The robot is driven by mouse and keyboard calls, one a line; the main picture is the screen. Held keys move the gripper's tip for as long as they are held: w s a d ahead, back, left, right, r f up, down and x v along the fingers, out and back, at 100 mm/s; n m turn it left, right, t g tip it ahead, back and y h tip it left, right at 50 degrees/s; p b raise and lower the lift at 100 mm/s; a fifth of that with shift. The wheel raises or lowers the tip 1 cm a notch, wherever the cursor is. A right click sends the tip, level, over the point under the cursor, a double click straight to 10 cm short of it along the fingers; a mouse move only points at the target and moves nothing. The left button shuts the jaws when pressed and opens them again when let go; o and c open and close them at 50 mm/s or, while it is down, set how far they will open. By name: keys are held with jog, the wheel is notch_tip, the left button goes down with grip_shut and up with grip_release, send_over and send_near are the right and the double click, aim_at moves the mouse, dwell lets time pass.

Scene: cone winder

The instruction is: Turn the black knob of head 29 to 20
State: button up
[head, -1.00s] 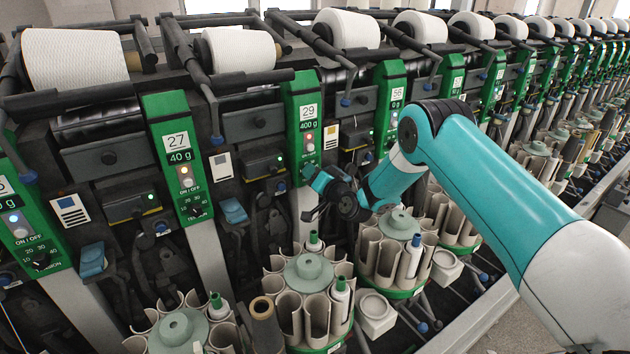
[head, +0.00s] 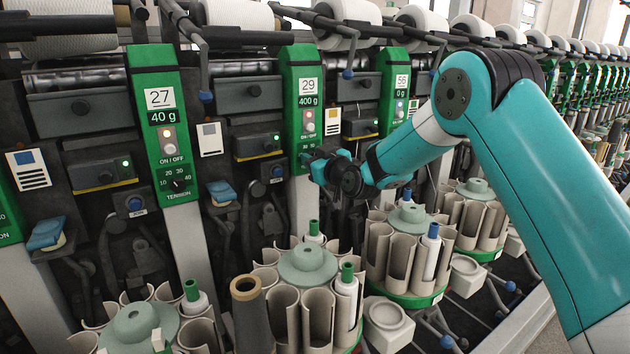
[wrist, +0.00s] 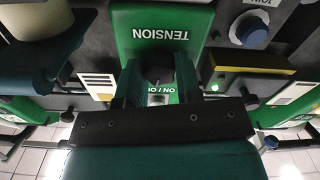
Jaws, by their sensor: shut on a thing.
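The green panel of head 29 (head: 299,75) carries the label 29 and a 400 g display, with a lit button below. My gripper (head: 308,163) is at the lower part of this panel and covers its dial in the head view. In the wrist view, the panel (wrist: 160,35) is upside down, with the word TENSION above the fingers. My gripper (wrist: 158,72) is shut on the black knob (wrist: 157,74), one finger on each side.
A blue round button (wrist: 250,30) is beside the panel in the wrist view. Bobbin magazines (head: 307,262) stand below.

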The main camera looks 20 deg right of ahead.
jog(key=n+b, duration=0.7)
jog(key=b, duration=0.3)
jog(key=shift+f+b, duration=0.15)
jog(key=shift+b, duration=0.25)
jog(key=shift+n, duration=0.3)
jog(key=o, duration=0.9)
jog(key=shift+s, duration=0.1)
jog(key=b+v, duration=0.2)
jog(key=v, duration=1.5)
jog(key=shift+s+b, duration=0.1)
jog(key=shift+b, duration=0.3)
